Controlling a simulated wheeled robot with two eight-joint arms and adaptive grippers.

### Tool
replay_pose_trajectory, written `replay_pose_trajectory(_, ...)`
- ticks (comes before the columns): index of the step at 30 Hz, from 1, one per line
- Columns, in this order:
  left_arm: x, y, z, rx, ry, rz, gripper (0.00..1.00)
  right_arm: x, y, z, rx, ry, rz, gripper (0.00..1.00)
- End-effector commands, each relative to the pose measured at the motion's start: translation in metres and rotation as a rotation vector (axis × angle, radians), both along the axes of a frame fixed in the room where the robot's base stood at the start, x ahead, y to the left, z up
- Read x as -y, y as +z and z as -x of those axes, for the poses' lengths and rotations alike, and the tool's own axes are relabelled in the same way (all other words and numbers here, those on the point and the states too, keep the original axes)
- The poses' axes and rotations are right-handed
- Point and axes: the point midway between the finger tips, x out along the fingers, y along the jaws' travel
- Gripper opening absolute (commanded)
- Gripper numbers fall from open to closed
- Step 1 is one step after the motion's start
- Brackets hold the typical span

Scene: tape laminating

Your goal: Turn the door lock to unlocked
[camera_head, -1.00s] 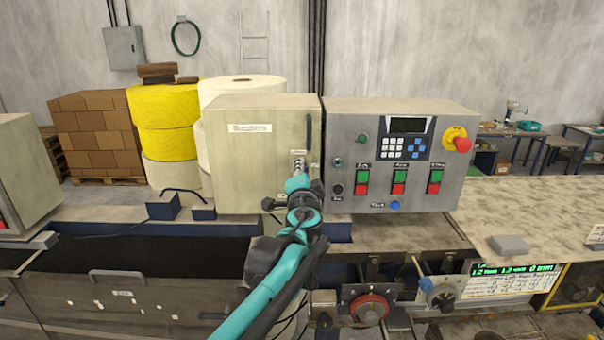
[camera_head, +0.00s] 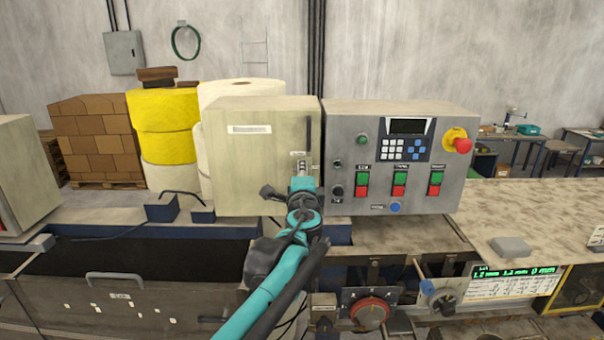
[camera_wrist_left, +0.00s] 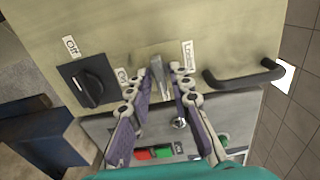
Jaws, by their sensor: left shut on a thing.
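The door lock (camera_wrist_left: 157,70) is a small silver lever on the front of the beige cabinet (camera_head: 245,165). In the left wrist view a white label reading like "Locked" (camera_wrist_left: 188,55) is just right of it. My left gripper (camera_wrist_left: 157,80) has one finger on each side of the lever and is shut on it. In the head view my left gripper (camera_head: 301,182) reaches the right side of the cabinet front and hides most of the lock. My right gripper is not in view.
A black rotary switch (camera_wrist_left: 92,84) with an "Off" label sits left of the lock. A black door handle (camera_wrist_left: 245,76) is to the right. A grey control box (camera_head: 345,150) with buttons and a red emergency stop (camera_head: 462,145) stands beside the cabinet.

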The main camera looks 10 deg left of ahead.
Motion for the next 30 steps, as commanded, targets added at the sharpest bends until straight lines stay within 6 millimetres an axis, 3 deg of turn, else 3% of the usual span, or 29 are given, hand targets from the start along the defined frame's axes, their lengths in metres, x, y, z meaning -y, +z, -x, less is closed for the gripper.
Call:
replay_pose_trajectory(8,0.0,0.0,0.0,0.0,-0.001,0.0,0.0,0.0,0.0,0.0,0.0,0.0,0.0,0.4)
replay_pose_trajectory(9,0.0,0.0,0.0,0.0,-0.001,0.0,0.28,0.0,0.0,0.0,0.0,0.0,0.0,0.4)
replay_pose_trajectory(10,0.0,0.0,0.0,0.0,-0.001,0.0,0.3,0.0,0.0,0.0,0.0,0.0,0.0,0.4)
replay_pose_trajectory(22,0.002,0.0,0.009,0.0,-0.001,0.0,0.3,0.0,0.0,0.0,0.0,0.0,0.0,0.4)
replay_pose_trajectory(30,0.013,-0.001,0.062,0.0,-0.003,0.0,0.3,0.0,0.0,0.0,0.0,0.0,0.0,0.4)
